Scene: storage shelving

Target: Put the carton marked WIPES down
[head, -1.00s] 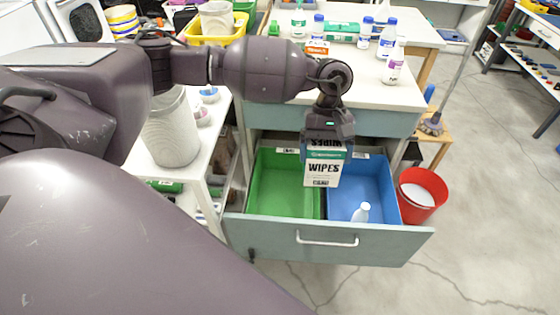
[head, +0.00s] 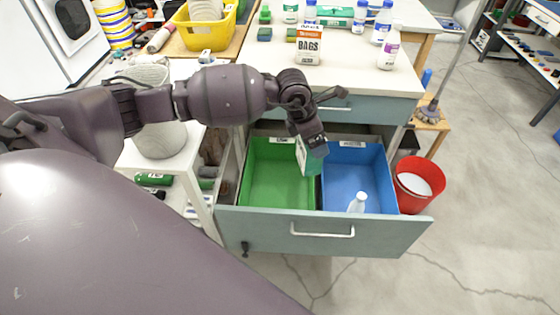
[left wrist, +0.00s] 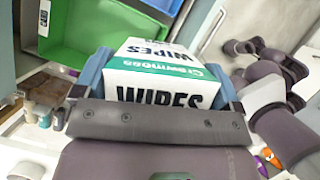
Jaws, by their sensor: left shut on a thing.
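The WIPES carton (left wrist: 160,64) is white and green and fills the middle of the left wrist view, between the two blue fingers of my left gripper (left wrist: 160,95). In the head view my left gripper (head: 312,150) points down over the open drawer (head: 330,238), and the carton (head: 306,160) shows tilted under it, partly hidden by the gripper. The carton is over the right part of the green bin (head: 270,190), near the divide with the blue bin (head: 345,180). I cannot tell whether it touches the bin. My right gripper is not in view.
A BAGS carton (head: 308,45) and several bottles stand on the counter above. A red bucket (head: 418,186) is right of the drawer. The left of the green bin is empty.

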